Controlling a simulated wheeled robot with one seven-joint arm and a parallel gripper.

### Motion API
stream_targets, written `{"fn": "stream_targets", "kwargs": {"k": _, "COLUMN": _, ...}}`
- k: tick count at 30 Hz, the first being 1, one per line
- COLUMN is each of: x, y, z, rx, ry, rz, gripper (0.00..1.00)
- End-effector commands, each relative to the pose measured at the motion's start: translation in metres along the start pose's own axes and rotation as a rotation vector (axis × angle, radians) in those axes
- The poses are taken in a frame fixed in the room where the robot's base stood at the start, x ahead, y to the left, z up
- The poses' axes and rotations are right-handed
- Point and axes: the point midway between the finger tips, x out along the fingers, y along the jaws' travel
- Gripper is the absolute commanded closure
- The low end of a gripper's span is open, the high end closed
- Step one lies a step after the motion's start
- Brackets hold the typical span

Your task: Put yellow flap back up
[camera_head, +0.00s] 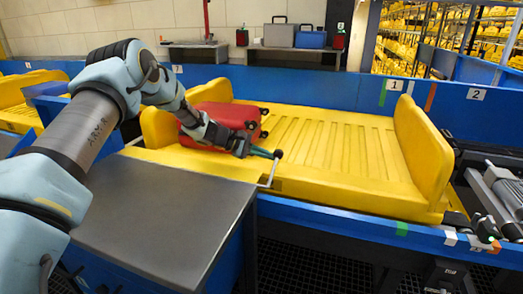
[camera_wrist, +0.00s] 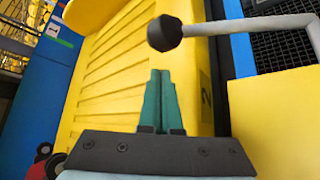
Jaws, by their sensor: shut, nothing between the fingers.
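A yellow flap (camera_head: 200,162) lies lowered, nearly flat, between the yellow tray (camera_head: 340,180) and the grey table. Its plain surface shows at lower right in the wrist view (camera_wrist: 275,120). A bent grey rod (camera_head: 269,172) with a black ball knob (camera_head: 278,154) stands at the flap's right end; the knob (camera_wrist: 165,33) and rod (camera_wrist: 250,24) also show in the wrist view. My gripper (camera_head: 272,154) is shut and empty, its green fingers pressed together. In the wrist view its fingertips (camera_wrist: 160,74) point toward the knob, appearing just short of it; contact cannot be told.
A red suitcase (camera_head: 225,119) lies on the tray's left part, behind my forearm. The tray has raised ends at left (camera_head: 158,127) and right (camera_head: 423,155). A grey-topped table (camera_head: 160,215) stands in front. The tray's ribbed middle and right are empty.

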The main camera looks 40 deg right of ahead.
Motion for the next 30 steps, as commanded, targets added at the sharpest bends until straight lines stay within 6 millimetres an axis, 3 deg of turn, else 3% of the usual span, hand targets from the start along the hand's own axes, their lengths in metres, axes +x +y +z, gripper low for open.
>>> {"fn": "stream_targets", "kwargs": {"k": 6, "x": -0.006, "y": 0.000, "z": 0.018, "rx": 0.000, "ry": 0.000, "rz": -0.002, "gripper": 1.00}}
{"fn": "stream_targets", "kwargs": {"k": 30, "x": 0.000, "y": 0.008, "z": 0.022, "rx": 0.039, "ry": -0.001, "rz": 0.031, "gripper": 1.00}}
